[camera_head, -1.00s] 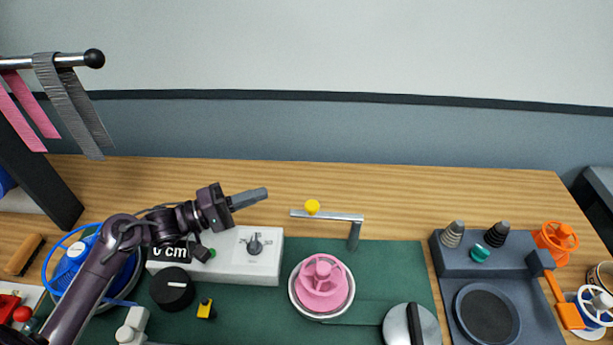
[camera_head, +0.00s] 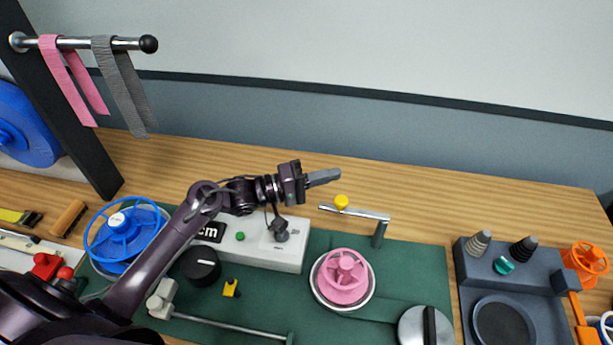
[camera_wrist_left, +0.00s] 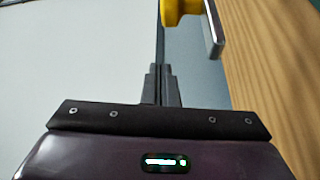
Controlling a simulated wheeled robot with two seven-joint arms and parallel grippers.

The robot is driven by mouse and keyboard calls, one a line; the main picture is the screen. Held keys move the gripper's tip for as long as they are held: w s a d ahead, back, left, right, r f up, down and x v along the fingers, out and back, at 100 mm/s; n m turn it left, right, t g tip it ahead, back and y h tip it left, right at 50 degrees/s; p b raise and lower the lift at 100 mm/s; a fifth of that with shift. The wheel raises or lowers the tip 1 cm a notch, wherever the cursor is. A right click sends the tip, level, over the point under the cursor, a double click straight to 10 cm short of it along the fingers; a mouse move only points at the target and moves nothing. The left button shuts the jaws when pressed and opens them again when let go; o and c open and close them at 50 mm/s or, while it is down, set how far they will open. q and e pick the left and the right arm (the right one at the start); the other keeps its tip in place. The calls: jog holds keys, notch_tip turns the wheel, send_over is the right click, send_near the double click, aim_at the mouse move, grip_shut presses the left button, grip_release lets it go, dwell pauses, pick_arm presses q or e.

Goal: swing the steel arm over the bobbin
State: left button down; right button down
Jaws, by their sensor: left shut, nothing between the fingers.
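The steel arm (camera_head: 365,214) is a thin bar with a yellow knob (camera_head: 341,202) near its left end and a post (camera_head: 379,235) at its right end. It stands behind the pink bobbin (camera_head: 344,278), which sits in a round pale dish on the green mat. My left gripper (camera_head: 338,174) is shut and empty, just above and left of the yellow knob. In the left wrist view the shut fingertips (camera_wrist_left: 160,68) point toward the yellow knob (camera_wrist_left: 180,10), with the bar (camera_wrist_left: 213,30) to its right; no contact shows. My right gripper is not in view.
A white box with a display (camera_head: 245,240), a black dial (camera_head: 202,266) and a blue reel (camera_head: 125,236) lie left. A grey tray unit (camera_head: 470,268) and a round lid with a black handle (camera_head: 425,328) lie right. Wood behind the arm is clear.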

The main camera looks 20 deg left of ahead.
pick_arm(q)
jog(key=s, duration=0.1)
jog(key=s+d+p, duration=0.1)
jog(key=s+p, duration=0.1)
jog(key=shift+s+d+f, duration=0.2)
jog(key=shift+d+f, duration=0.1)
jog(key=shift+d, duration=0.1)
